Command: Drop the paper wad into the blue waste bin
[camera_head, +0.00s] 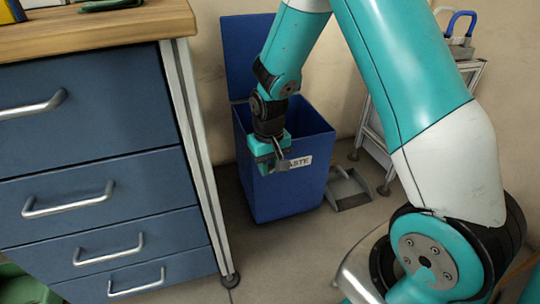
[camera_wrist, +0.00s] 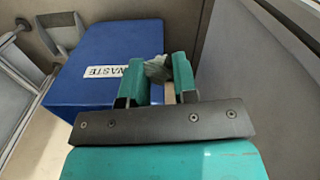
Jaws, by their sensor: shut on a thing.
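The blue waste bin (camera_head: 300,190) stands on the floor against the wall, its lid (camera_head: 237,50) raised at the back and a white label on its front. My gripper (camera_head: 277,162) is in front of the bin's upper front wall, overlapping the label in the head view. In the wrist view, my gripper (camera_wrist: 160,74) is shut on the crumpled, pale grey paper wad (camera_wrist: 156,68), held between the two teal fingers. The bin (camera_wrist: 95,88) lies beyond and to the left there. The wad cannot be made out clearly in the head view.
A blue drawer cabinet (camera_head: 95,120) with a wooden top stands close on the left. A grey dustpan (camera_head: 348,188) lies on the floor right of the bin. A metal rack (camera_head: 375,125) stands behind it. Bare floor shows between cabinet and bin.

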